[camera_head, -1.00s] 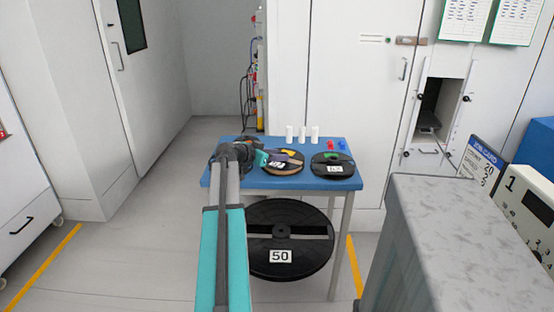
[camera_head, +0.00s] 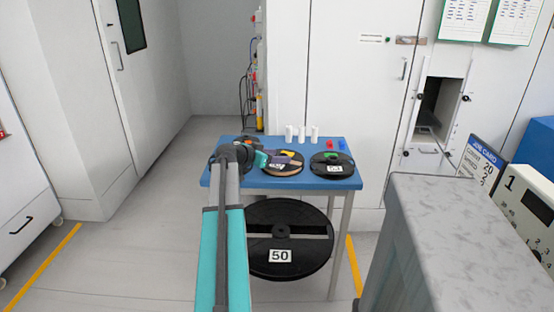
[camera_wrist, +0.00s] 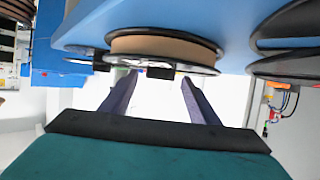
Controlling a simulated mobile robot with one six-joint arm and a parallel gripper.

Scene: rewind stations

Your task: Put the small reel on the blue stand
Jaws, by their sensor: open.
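A reel with a brown winding between black flanges (camera_head: 282,170) lies flat on a blue-topped table (camera_head: 335,182). In the wrist view this reel (camera_wrist: 165,47) sits just beyond the fingers. My gripper (camera_wrist: 160,80) is open, one finger at each side of the picture; whether the fingers straddle the reel's rim I cannot tell. I cannot tell which is the small reel, or whether the table is the blue stand.
A large black reel marked 50 (camera_head: 285,245) is under the table. White cylinders (camera_head: 302,133) and small red and blue pieces (camera_head: 338,145) stand at the table's back. A grey cabinet (camera_head: 455,240) is at right. The floor at left is clear.

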